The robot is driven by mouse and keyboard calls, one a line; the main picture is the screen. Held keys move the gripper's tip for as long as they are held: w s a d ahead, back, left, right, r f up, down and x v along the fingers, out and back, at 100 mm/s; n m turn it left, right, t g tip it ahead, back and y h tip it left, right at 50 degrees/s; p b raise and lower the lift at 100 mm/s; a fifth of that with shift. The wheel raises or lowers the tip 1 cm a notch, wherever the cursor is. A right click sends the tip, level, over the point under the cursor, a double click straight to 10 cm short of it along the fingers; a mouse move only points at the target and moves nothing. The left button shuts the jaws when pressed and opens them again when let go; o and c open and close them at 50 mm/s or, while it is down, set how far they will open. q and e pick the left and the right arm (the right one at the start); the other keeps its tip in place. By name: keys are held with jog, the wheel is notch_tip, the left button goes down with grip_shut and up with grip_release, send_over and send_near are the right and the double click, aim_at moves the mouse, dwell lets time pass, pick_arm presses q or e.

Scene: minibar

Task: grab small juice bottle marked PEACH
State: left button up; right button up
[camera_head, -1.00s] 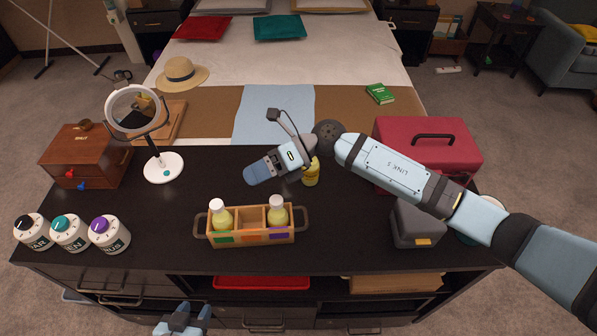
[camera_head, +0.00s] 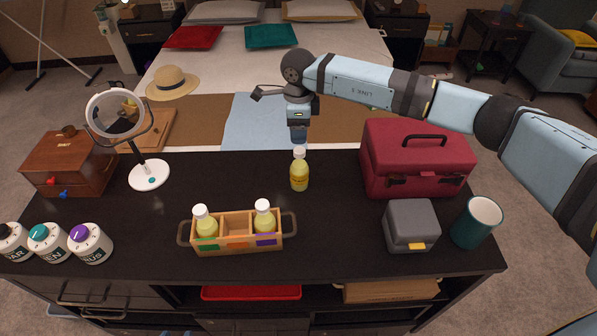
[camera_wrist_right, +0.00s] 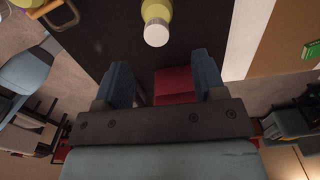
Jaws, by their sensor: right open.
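A small juice bottle (camera_head: 299,174) with yellow contents and a white cap stands upright and alone on the dark counter. Its label is too small to read. Its white cap also shows at the top of the right wrist view (camera_wrist_right: 156,33). My right gripper (camera_head: 299,138) is just above and behind the bottle, pointing down. Its two blue fingers are apart and empty in the right wrist view (camera_wrist_right: 164,78). The bottle is beyond the fingers, not between them. Two similar bottles, left (camera_head: 206,224) and right (camera_head: 263,219), stand in a wooden caddy. My left gripper is not in view.
The wooden caddy (camera_head: 237,228) has an empty middle slot. A red case (camera_head: 418,155), a grey box (camera_head: 411,224) and a teal cup (camera_head: 475,224) stand to the right. A mirror (camera_head: 148,175), a wooden box and several canisters stand left. Bare counter surrounds the lone bottle.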

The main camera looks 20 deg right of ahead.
aim_at(300, 150)
jog(key=f, duration=0.5)
jog(key=f+p, duration=0.1)
jog(key=f, duration=0.2)
jog(key=shift+s, duration=0.25)
grip_shut()
